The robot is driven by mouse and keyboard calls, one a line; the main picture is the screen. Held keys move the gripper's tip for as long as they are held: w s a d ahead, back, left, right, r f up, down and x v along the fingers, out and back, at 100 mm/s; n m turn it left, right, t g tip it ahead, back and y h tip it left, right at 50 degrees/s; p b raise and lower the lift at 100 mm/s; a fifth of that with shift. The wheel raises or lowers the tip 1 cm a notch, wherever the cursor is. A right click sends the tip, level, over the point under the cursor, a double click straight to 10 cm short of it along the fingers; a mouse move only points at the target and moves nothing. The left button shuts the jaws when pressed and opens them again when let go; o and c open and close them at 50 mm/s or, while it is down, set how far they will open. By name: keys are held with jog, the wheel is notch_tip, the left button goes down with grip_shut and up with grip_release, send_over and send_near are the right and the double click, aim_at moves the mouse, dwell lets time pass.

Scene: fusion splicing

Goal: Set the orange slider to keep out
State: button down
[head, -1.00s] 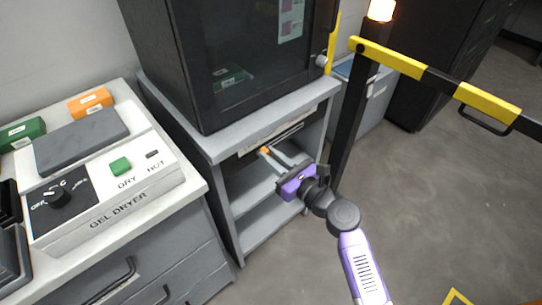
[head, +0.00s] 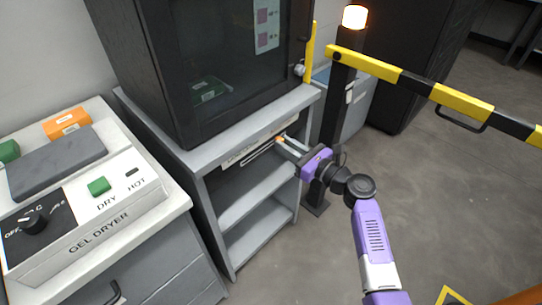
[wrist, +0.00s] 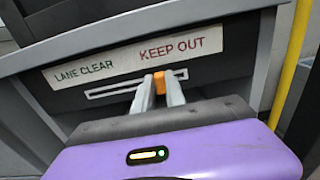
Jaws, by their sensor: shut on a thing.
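The orange slider (wrist: 159,84) sits in a slot (wrist: 110,92) on the front of the grey cabinet. It is near the slot's right end, under the red words KEEP OUT on the label strip (wrist: 120,60). LANE CLEAR is written on the strip's left part. My gripper (wrist: 159,91) is shut on the slider, with one finger on each side of it. In the head view, my gripper (head: 284,143) reaches the cabinet front from the right, and only a bit of the slider shows between the fingers.
A yellow-and-black barrier arm (head: 440,95) spans the right side from a dark post with a lit lamp (head: 355,17). A dark glass-fronted box (head: 210,70) stands on the cabinet. A gel dryer (head: 90,215) is on the left bench. Open floor lies at right.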

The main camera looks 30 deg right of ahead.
jog(key=shift+w+d, duration=0.25)
jog(key=shift+d, duration=0.55)
jog(key=shift+w+d, duration=0.2)
jog(key=shift+d, duration=0.55)
jog(key=c, duration=1.4)
grip_release()
jog(key=shift+o, duration=0.2)
send_near(284, 133)
jog(key=shift+s+d+r+p, duration=0.1)
jog(key=shift+s+p, duration=0.15)
jog(key=shift+s, duration=0.25)
jog(key=shift+s+d+r+p, duration=0.1)
jog(key=shift+s+p, duration=0.1)
jog(key=shift+s, duration=0.3)
